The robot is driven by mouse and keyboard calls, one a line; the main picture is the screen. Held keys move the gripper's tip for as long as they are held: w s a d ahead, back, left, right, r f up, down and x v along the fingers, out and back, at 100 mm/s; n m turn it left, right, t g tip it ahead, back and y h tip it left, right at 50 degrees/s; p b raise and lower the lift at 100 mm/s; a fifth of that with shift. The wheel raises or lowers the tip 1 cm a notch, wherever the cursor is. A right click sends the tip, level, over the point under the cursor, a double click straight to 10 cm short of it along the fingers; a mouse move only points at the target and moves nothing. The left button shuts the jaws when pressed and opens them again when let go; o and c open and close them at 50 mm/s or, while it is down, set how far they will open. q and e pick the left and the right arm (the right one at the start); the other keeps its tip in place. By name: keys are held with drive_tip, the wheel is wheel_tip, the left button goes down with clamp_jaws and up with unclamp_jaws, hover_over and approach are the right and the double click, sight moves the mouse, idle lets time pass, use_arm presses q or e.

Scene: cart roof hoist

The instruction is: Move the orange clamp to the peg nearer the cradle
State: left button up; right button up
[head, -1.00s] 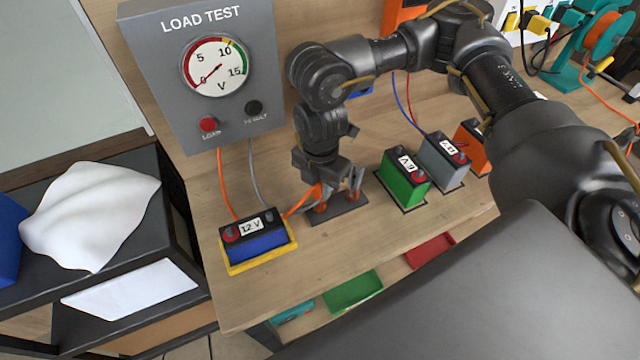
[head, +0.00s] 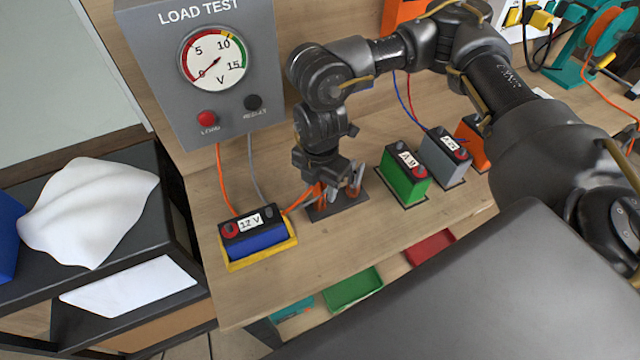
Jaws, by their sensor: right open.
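The orange clamp (head: 319,190) shows in part at the small dark peg stand (head: 346,207), right of the cradle. An orange lead runs to it. My right gripper (head: 338,192) points down over the stand with its jaws open, close beside the clamp. Its fingers hide much of the clamp and the pegs, so I cannot tell whether they touch it or which peg it is on. The yellow cradle (head: 232,266) holds a blue battery (head: 260,241) marked 12 V. My left gripper is not in view.
The grey load test box (head: 207,105) with its dial stands behind the cradle. A green battery (head: 405,184), a grey battery (head: 441,164) and an orange battery (head: 471,146) stand to the right. The bench front (head: 310,260) is clear.

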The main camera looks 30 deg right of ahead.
wheel_tip(320, 180, up, 11)
drive_tip(key=shift+f+b, duration=0.1)
drive_tip(key=shift+b, duration=0.65)
